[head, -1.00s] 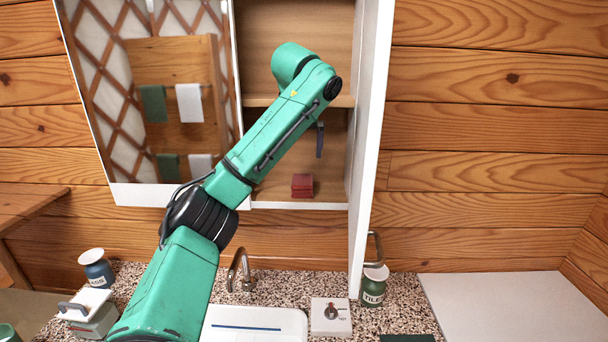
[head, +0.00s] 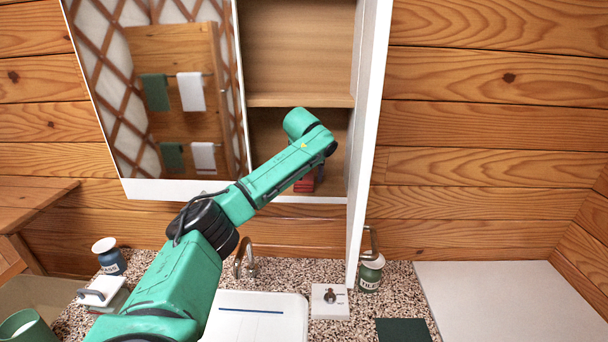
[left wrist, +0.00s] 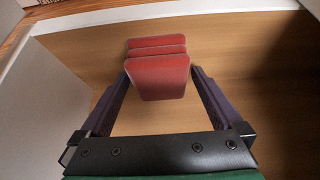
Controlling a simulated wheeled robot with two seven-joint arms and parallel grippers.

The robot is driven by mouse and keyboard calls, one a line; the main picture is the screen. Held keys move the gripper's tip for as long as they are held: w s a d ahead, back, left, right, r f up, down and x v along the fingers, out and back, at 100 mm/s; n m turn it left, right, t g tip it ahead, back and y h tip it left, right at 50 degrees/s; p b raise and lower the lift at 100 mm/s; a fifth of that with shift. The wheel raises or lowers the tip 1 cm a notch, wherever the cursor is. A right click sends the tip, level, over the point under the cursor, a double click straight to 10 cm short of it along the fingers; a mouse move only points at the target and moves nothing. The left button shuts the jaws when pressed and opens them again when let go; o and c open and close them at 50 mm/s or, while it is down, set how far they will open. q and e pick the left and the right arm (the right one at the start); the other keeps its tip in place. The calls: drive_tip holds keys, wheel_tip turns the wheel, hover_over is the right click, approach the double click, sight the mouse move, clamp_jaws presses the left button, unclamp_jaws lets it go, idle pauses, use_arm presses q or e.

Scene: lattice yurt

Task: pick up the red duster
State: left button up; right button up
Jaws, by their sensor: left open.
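The red duster (head: 304,184) sits on the lower shelf of the open wall cabinet, mostly hidden behind my left arm in the head view. In the left wrist view the duster (left wrist: 160,75) shows as a stacked red block. My left gripper (left wrist: 161,80) is open, with one dark finger on each side of the duster's near part. I cannot tell whether the fingers touch it. In the head view my left gripper (head: 320,172) is small and partly hidden by the wrist. My right gripper is not in view.
The cabinet's white door (head: 366,150) stands open to the right of the arm, and a mirror (head: 160,100) is at the left.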

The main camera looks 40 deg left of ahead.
use_arm(q)
drive_tip(key=shift+w+a+f, duration=0.1)
drive_tip(key=shift+f, duration=0.05)
drive_tip(key=c, duration=1.3)
drive_tip(key=shift+o, duration=0.2)
drive_tip(key=shift+r+b, duration=0.55)
wheel_tip(320, 180, up, 2)
drive_tip(key=shift+r+b, duration=0.2)
drive_tip(key=shift+b, duration=0.45)
drive_tip(key=s+d+b, duration=0.4)
drive_tip(key=s+d, duration=0.7)
drive_tip(key=s, duration=0.2)
drive_tip(key=shift+s+d+b, duration=0.35)
drive_tip(key=shift+s, duration=0.05)
